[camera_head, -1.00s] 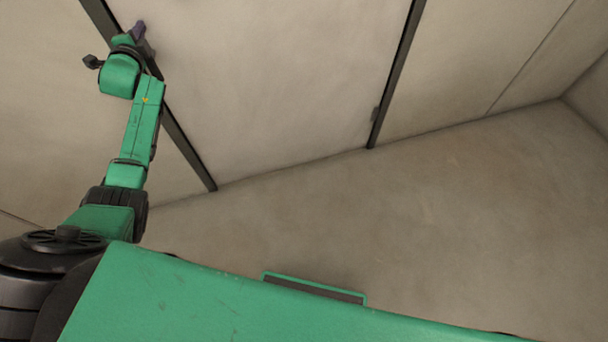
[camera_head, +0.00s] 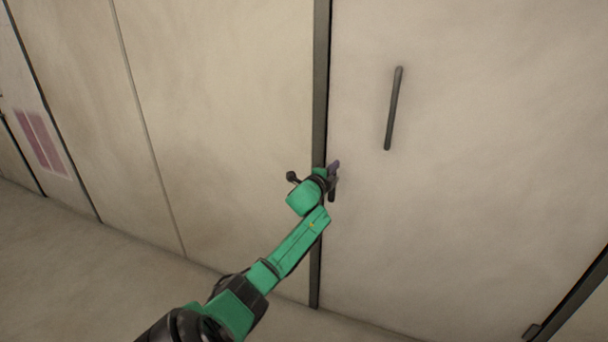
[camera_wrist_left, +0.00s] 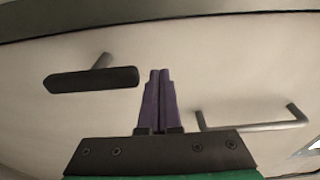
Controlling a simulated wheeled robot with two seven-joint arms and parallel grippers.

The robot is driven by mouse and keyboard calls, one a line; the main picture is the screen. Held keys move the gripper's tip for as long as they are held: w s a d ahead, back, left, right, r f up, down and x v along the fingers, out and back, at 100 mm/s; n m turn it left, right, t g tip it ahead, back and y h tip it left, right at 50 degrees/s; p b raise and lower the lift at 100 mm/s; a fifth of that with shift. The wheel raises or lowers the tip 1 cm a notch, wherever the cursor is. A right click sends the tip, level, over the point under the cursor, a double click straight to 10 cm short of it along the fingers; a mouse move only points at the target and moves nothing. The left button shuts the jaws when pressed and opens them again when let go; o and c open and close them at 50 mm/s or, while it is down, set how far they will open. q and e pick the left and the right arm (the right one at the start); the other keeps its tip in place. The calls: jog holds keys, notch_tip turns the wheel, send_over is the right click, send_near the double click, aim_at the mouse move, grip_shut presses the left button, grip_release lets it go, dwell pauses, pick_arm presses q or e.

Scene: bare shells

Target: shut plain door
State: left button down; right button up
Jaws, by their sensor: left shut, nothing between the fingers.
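The plain door (camera_head: 450,170) is a beige panel that looks flush, or nearly so, with its dark frame post (camera_head: 320,90); any small gap cannot be told. It carries a dark upright bar handle (camera_head: 393,108). My left gripper (camera_head: 336,166) is at the door's left edge by the post, left of and below the bar handle. In the left wrist view my purple fingers (camera_wrist_left: 159,98) are together and empty, pointing along the door face. A dark lever handle (camera_wrist_left: 92,79) lies left of them and the bar handle (camera_wrist_left: 255,126) right. My right gripper is out of view.
Beige wall panels (camera_head: 215,130) continue left of the post, with a reddish marked patch (camera_head: 42,143) at far left. The other dark frame post (camera_head: 570,300) shows at bottom right. The floor (camera_head: 90,265) in front of the wall is clear.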

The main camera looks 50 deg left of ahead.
pick_arm(q)
jog(key=s+a, duration=0.2)
jog(key=s, duration=0.7)
jog(key=shift+s+a+f, duration=0.15)
jog(key=shift+a+f, duration=0.05)
jog(key=shift+a, duration=0.1)
